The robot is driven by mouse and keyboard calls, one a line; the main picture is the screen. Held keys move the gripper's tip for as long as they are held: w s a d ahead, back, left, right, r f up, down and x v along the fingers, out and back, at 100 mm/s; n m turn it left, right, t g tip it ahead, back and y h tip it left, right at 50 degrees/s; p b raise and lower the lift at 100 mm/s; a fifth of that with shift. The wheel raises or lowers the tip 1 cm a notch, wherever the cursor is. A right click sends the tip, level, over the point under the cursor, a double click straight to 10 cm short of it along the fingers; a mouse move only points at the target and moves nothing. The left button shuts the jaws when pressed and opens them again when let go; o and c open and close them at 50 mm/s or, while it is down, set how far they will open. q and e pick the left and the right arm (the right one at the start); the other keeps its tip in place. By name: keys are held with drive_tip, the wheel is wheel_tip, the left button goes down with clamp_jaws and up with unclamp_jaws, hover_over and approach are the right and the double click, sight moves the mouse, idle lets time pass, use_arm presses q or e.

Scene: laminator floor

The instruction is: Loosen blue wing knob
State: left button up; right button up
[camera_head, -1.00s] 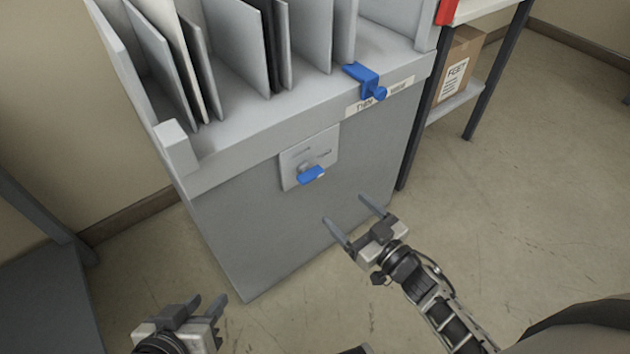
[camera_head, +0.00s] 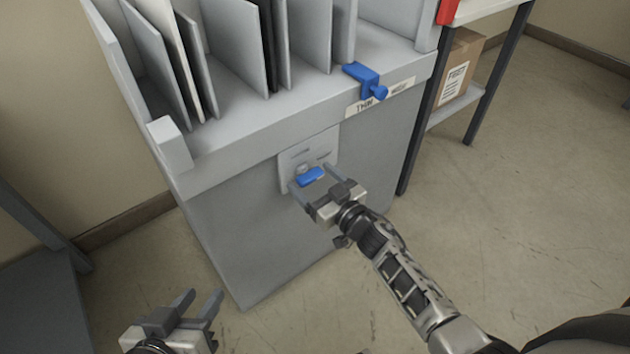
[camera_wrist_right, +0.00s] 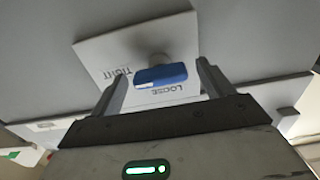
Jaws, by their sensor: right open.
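The blue wing knob (camera_head: 310,177) sits on a light plate (camera_head: 291,162) on the front of the grey cabinet (camera_head: 240,240). In the right wrist view the knob (camera_wrist_right: 161,76) lies between my finger tips, on a plate (camera_wrist_right: 100,48) marked "LOOSE" and "TIGHT". My right gripper (camera_head: 313,177) is open, one finger on either side of the knob, with gaps visible in the wrist view; I cannot tell whether either finger touches it. My left gripper (camera_head: 204,302) is open and empty at the bottom left, away from the cabinet.
A second blue part (camera_head: 366,80) is on the cabinet's top edge, beside a label strip. Upright grey panels (camera_head: 235,45) stand in the cabinet's top. A shelf with a cardboard box (camera_head: 459,68) stands at the right. The floor (camera_head: 530,190) at the right is clear.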

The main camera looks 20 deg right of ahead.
use_arm(q)
drive_tip(key=shift+f, duration=0.15)
use_arm(e)
drive_tip(key=c, duration=1)
